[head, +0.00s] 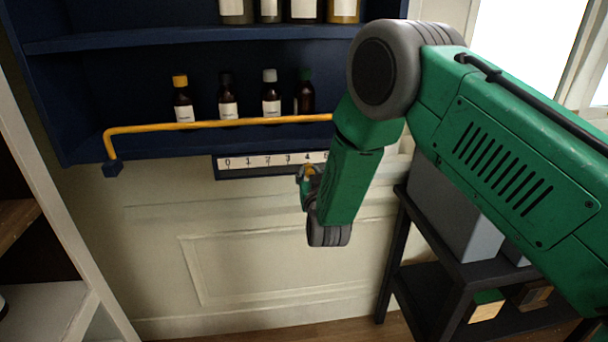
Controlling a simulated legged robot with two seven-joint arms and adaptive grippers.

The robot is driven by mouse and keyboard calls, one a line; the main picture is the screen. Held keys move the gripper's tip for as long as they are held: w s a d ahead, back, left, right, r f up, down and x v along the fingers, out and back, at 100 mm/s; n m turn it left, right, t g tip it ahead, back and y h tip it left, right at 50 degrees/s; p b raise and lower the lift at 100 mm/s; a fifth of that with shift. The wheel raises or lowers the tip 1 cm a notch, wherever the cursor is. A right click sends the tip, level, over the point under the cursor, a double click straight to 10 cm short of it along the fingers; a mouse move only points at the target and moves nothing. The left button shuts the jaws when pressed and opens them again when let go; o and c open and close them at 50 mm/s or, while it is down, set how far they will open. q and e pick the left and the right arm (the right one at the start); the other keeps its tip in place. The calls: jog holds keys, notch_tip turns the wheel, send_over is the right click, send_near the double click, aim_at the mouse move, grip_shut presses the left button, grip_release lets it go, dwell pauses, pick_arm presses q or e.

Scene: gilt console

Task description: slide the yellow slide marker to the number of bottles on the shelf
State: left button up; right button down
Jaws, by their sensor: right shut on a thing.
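The yellow slide marker (308,170) shows as a small yellow patch at my right gripper (305,180), just below the white number strip (250,162) near its 4. My right gripper is shut on the marker; its fingers are small and partly hidden by my wrist. My left gripper is not in view.
A yellow rail (220,124) runs along the front of the lower shelf, above the strip. More bottles (270,10) stand on the upper shelf, cut off by the picture's top. A dark stand with a grey box (455,210) is at the right. The panelled wall below the strip is clear.

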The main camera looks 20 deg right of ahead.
jog(key=c, duration=1.3)
grip_release()
jog(key=shift+a, duration=0.15)
jog(key=shift+c, duration=0.2)
jog(key=shift+s, duration=0.15)
jog(key=v, duration=1.1)
jog(key=shift+s, duration=0.25)
jog(key=shift+a, duration=0.15)
